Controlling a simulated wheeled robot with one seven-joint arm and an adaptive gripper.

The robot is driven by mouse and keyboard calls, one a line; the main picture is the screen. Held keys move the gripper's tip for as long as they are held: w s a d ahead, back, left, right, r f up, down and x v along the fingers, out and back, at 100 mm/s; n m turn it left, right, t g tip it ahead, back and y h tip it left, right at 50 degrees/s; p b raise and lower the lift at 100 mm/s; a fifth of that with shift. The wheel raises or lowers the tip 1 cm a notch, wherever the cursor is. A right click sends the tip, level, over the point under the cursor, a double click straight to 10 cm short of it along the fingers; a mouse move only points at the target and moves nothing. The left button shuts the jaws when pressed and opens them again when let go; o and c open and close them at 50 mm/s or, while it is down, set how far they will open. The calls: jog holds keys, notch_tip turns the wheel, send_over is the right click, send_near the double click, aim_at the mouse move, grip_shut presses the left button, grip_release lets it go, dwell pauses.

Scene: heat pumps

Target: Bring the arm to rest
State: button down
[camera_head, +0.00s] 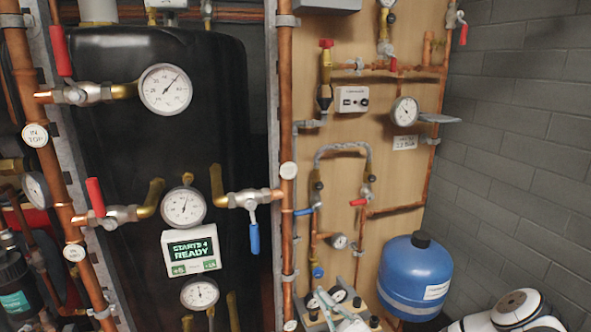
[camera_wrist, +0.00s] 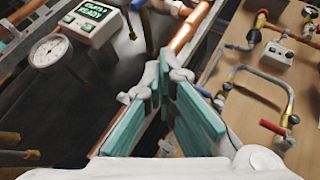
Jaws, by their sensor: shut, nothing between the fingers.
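My gripper (camera_wrist: 166,85) shows in the wrist view with its teal finger pads close together, shut and empty. Its tips point toward the copper pipe between the black tank and the wooden board. It looks apart from the pipes, though the exact gap is hard to judge. In the head view, part of my white arm (camera_head: 512,312) shows at the bottom right corner, in front of the blue vessel's lower right side. My gripper is not clearly seen there.
A black tank (camera_head: 150,130) with gauges and valves fills the left. A display box (camera_head: 189,253) with green text hangs on it; it also shows in the wrist view (camera_wrist: 92,20). A wooden board (camera_head: 390,175) carries pipes. A blue vessel (camera_head: 412,278) stands near a grey wall (camera_head: 525,130).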

jog(key=s+a+r+n+g+h, duration=0.2)
jog(key=s+r+n+g+h, duration=0.3)
jog(key=s+n+g, duration=0.45)
jog(key=s+a+r+n+g+h, duration=0.2)
jog(key=s+r+n+g+h, duration=0.35)
jog(key=g, duration=0.65)
jog(key=s+d+r+t+h, duration=1.2)
jog(key=s+d+h, duration=0.1)
jog(key=s+d, duration=0.2)
jog(key=shift+d+r+m, duration=0.2)
jog(key=shift+d+m, duration=0.1)
jog(key=shift+d, duration=0.55)
